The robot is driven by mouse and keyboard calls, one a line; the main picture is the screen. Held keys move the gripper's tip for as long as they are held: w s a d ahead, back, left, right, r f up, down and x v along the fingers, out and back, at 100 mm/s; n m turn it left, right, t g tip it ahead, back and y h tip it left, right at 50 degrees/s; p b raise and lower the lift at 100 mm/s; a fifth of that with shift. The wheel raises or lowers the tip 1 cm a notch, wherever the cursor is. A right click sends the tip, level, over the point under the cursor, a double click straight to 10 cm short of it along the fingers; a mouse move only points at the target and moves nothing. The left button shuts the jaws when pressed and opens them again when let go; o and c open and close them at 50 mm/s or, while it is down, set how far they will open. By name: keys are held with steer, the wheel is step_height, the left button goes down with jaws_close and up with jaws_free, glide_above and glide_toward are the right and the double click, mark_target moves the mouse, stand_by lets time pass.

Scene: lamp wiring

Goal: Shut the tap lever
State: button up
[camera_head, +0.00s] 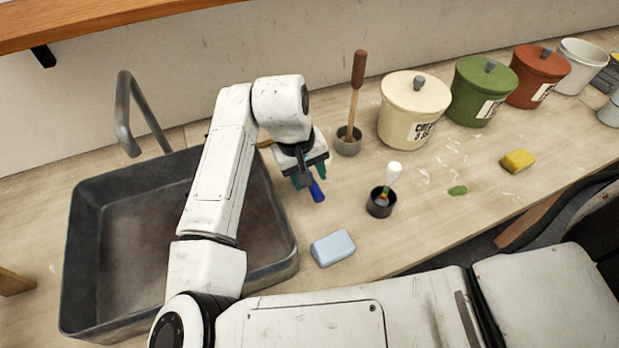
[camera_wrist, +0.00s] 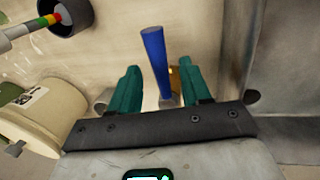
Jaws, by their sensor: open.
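The tap lever is a blue bar (camera_head: 317,191) at the right side of the sink, mostly hidden by my gripper in the head view. In the wrist view the blue lever (camera_wrist: 157,62) stands between my two teal fingers, with visible gaps to both. My gripper (camera_head: 308,178) is open over the lever, and its fingers also show in the wrist view (camera_wrist: 160,74). A small brass-coloured part (camera_wrist: 173,78) shows by the lever's lower end, partly behind a finger. The grey tap spout (camera_head: 129,110) rises behind the sink.
The dark sink (camera_head: 80,235) lies under my arm.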

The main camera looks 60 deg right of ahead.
step_height(320, 180, up, 9)
steer(key=w+a, duration=0.1)
steer(key=shift+a+f+b, duration=0.15)
steer(key=shift+a+b, duration=0.1)
steer(key=shift+b, duration=0.15)
